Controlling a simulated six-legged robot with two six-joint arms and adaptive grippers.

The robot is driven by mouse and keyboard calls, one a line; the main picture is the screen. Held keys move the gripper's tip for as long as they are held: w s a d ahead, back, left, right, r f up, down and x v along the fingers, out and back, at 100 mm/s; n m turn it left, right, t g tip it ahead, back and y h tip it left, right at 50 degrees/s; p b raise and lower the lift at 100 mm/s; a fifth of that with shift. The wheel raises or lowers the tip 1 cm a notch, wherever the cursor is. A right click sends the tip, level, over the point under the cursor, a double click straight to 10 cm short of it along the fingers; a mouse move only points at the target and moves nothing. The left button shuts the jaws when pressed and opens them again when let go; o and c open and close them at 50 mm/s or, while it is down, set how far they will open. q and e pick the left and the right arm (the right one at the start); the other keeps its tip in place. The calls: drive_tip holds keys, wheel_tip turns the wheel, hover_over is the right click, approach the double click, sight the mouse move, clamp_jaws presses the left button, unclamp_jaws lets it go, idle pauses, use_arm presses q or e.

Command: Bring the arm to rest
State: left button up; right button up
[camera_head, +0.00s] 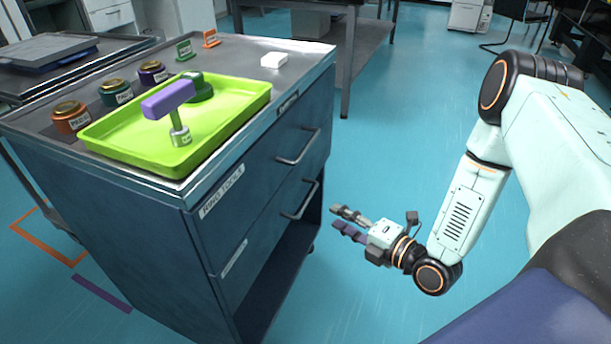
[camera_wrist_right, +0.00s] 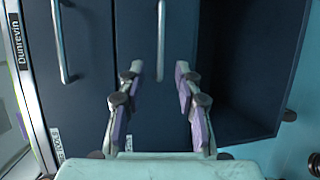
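My right arm (camera_head: 470,200) comes in from the right in the head view, bent at the elbow. My right gripper (camera_head: 345,224) is beside the front of the blue drawer cabinet (camera_head: 225,210), below the level of its top and over the floor. In the right wrist view the two fingers of the right gripper (camera_wrist_right: 158,85) stand apart with nothing between them. The cabinet's drawer fronts (camera_wrist_right: 140,40) and handles fill the space beyond the fingertips. My left gripper does not show.
On the cabinet top, a green tray (camera_head: 115,152) holds a purple-handled tool (camera_head: 168,100) and a dark green object (camera_head: 200,86). Several labelled jars (camera_head: 71,117) stand behind it, and a white block (camera_head: 274,60) lies farther right. Drawer handles (camera_head: 298,147) stick out. Blue floor (camera_head: 400,120) lies clear right of the cabinet.

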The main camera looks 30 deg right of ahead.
drive_tip(key=s+a+f+m+g+h+p, duration=0.1)
drive_tip(key=s+a+f+m+g+h, duration=0.2)
drive_tip(key=s+f+m+g, duration=0.9)
use_arm(q)
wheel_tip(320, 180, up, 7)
drive_tip(key=p, duration=0.5)
drive_tip(key=shift+p, duration=0.35)
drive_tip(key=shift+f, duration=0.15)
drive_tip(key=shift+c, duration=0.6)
use_arm(e)
drive_tip(key=s+a+r+m+g+h, duration=0.1)
drive_tip(key=s+a+r+m, duration=0.1)
drive_tip(key=s+m, duration=0.3)
drive_tip(key=s+a+r+m+g+h, duration=0.1)
drive_tip(key=s+r+m, duration=0.4)
drive_tip(key=s, duration=0.5)
drive_tip(key=shift+a+r+m+g, duration=0.15)
drive_tip(key=shift+a+m+g, duration=0.25)
drive_tip(key=shift+a+g, duration=0.35)
